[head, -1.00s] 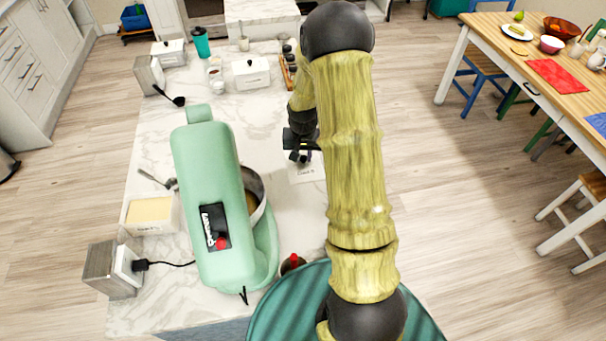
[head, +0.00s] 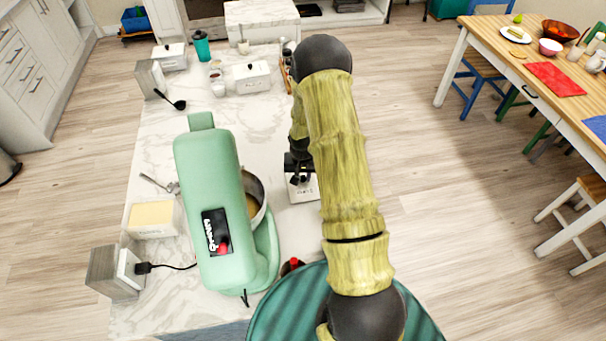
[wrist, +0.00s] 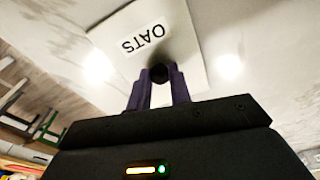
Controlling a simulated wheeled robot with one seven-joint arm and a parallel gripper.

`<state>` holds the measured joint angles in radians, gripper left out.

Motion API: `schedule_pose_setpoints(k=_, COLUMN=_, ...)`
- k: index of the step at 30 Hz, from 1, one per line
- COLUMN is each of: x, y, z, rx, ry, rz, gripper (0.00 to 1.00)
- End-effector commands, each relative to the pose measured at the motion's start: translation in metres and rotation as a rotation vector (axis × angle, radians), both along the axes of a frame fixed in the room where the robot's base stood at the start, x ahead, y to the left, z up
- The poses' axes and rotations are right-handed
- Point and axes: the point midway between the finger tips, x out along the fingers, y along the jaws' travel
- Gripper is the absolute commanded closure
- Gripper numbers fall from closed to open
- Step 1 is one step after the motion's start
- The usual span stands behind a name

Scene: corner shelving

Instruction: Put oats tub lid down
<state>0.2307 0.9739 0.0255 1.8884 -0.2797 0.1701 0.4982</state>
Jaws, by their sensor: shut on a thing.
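The oats tub lid (head: 304,193) is a flat white square with a dark knob and a printed label. In the wrist view the lid (wrist: 190,62) shows the word OATS upside down. My gripper (wrist: 159,78) has its purple fingers shut on the lid's dark knob. In the head view my gripper (head: 300,178) is over the marble counter, right of the mixer, and my arm hides part of it. I cannot tell whether the lid touches the counter. An open white tub (head: 152,232) with pale yellow contents stands left of the mixer.
The green mixer (head: 212,165) and its bowl (head: 254,198) stand just left of the lid. Lidded white containers (head: 252,76) and a teal cup (head: 202,46) stand at the far end. The marble counter (head: 245,125) is clear beyond the mixer.

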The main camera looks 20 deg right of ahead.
Motion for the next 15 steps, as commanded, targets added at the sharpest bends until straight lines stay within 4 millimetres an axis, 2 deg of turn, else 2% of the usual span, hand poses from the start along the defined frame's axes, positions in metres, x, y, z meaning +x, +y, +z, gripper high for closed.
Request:
schedule_pose_setpoints(k=10, x=0.0002, y=-0.0001, z=-0.0038, rx=0.0, ry=-0.001, rz=0.0, gripper=1.0)
schedule_pose_setpoints(k=11, x=0.0004, y=-0.0002, z=-0.0025, rx=0.0, ry=-0.001, rz=0.0, gripper=0.74)
schedule_pose_setpoints(k=13, x=0.0002, y=-0.0001, z=-0.0023, rx=0.0, ry=-0.001, rz=0.0, gripper=0.6)
schedule_pose_setpoints(k=15, x=0.0002, y=-0.0001, z=-0.0022, rx=0.0, ry=-0.001, rz=0.0, gripper=0.58)
